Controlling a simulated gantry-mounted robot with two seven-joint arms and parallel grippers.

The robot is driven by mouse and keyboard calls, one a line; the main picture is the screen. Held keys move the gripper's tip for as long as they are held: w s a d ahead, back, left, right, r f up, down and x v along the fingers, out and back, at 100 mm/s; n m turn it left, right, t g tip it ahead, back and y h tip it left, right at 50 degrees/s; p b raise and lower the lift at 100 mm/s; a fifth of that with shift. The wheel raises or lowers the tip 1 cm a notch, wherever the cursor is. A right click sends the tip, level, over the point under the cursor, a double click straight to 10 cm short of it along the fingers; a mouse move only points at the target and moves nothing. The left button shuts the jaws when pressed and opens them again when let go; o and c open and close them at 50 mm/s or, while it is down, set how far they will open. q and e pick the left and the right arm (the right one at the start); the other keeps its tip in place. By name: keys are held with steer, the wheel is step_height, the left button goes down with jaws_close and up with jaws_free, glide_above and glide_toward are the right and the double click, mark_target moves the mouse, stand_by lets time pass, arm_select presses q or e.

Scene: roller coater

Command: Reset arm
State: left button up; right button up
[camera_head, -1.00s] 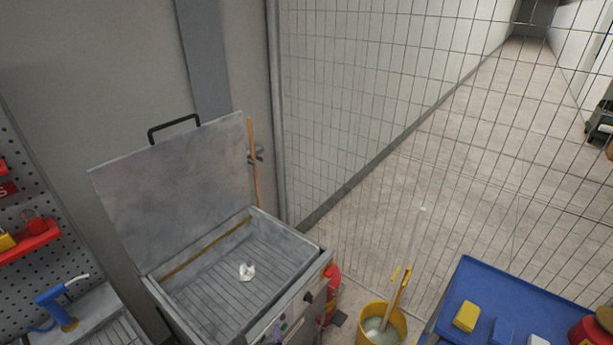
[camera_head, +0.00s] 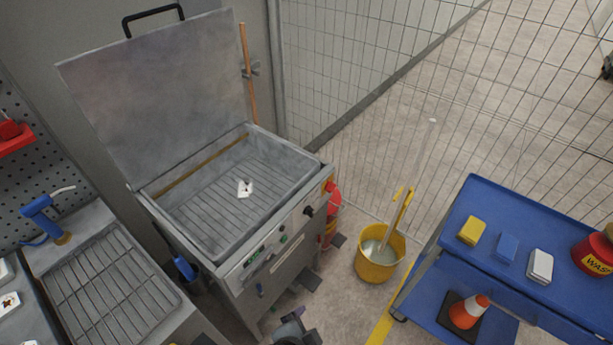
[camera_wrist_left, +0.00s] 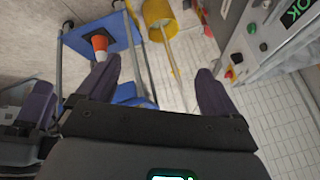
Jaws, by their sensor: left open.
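My left gripper (camera_wrist_left: 158,66) shows in the left wrist view with its two dark purple fingers spread wide. Nothing is between them, and the floor and the yellow bucket lie beyond. At the left edge of that view is another dark and purple part, probably my right gripper (camera_wrist_left: 38,106); its jaws cannot be made out. In the head view a dark gripper part of mine pokes in at the bottom edge, in front of the grey machine (camera_head: 285,225). I cannot tell which arm it belongs to.
The machine's lid (camera_head: 160,85) stands open, with a small white piece (camera_head: 245,188) on its rack. A yellow bucket (camera_head: 378,265) stands between the machine and the blue cart (camera_head: 450,220). A sink grid (camera_head: 110,285) is at left. Wire fencing (camera_head: 400,100) closes the back.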

arm_select(q)
steer(key=s+a+f+n+g+y+b, duration=0.1)
steer(key=s+a+f+n+b, duration=0.2)
steer(key=a, duration=0.5)
steer(key=s+a+f+n+g+y, duration=0.1)
steer(key=s+a+f+n, duration=0.3)
steer(key=a, duration=0.3)
steer(key=s+a+f+n+g+y+b, duration=0.1)
steer(key=s+a+f+n+b, duration=0.2)
steer(key=a, duration=0.5)
step_height(320, 180, up, 37)
steer(key=p, duration=3.9)
steer(key=shift+w+d+r+n+p, duration=0.2)
steer(key=shift+w+d+n+p, duration=0.05)
steer(key=shift+d+n+p, duration=0.15)
